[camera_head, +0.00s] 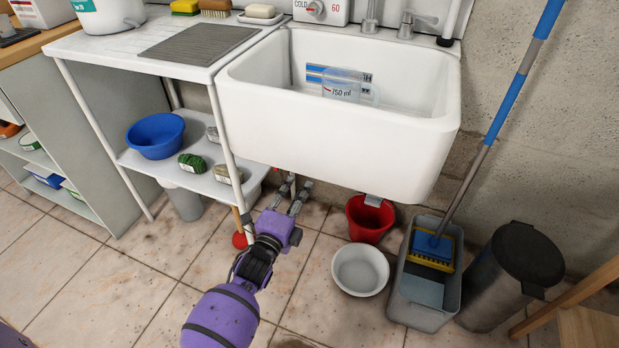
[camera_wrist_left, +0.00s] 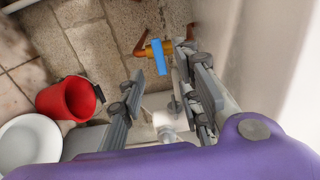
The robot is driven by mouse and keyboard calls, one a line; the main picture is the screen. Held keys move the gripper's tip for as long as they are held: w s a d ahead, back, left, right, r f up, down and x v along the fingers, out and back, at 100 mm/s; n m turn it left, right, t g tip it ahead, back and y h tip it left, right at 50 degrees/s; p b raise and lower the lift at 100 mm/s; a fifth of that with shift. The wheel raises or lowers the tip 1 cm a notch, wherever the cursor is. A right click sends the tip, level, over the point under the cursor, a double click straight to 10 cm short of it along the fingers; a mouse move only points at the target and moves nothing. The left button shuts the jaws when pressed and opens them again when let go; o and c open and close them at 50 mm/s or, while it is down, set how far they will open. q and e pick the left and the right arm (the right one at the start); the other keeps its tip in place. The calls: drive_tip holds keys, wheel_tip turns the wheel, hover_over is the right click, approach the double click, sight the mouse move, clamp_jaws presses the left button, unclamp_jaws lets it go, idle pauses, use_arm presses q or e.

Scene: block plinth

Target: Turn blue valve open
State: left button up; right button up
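The blue valve handle (camera_wrist_left: 159,58) shows in the left wrist view as a flat blue lever on a brass and copper pipe fitting (camera_wrist_left: 156,47) by the wall. It lies lengthwise, close to in line with the camera's up-down direction. My left gripper (camera_head: 295,187) reaches under the sink in the head view, where the sink hides the valve. In the left wrist view my left gripper (camera_wrist_left: 163,88) is open, with nothing between its fingers. The blue handle appears past the gap between the fingertips, apart from both. My right gripper is in neither view.
The white sink (camera_head: 340,125) overhangs my left gripper. A white drain pipe (camera_wrist_left: 168,122) shows between the fingers. A red bucket (camera_head: 369,219), a white bowl (camera_head: 360,270) and a grey mop bucket (camera_head: 425,310) stand to the right. The shelf rack (camera_head: 205,183) is left.

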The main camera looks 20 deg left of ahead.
use_arm(q)
drive_tip(key=w+b, duration=0.1)
drive_tip(key=w, duration=0.5)
drive_tip(key=shift+w+d, duration=0.2)
drive_tip(key=shift+w, duration=0.05)
drive_tip(key=shift+c, duration=0.2)
clamp_jaws()
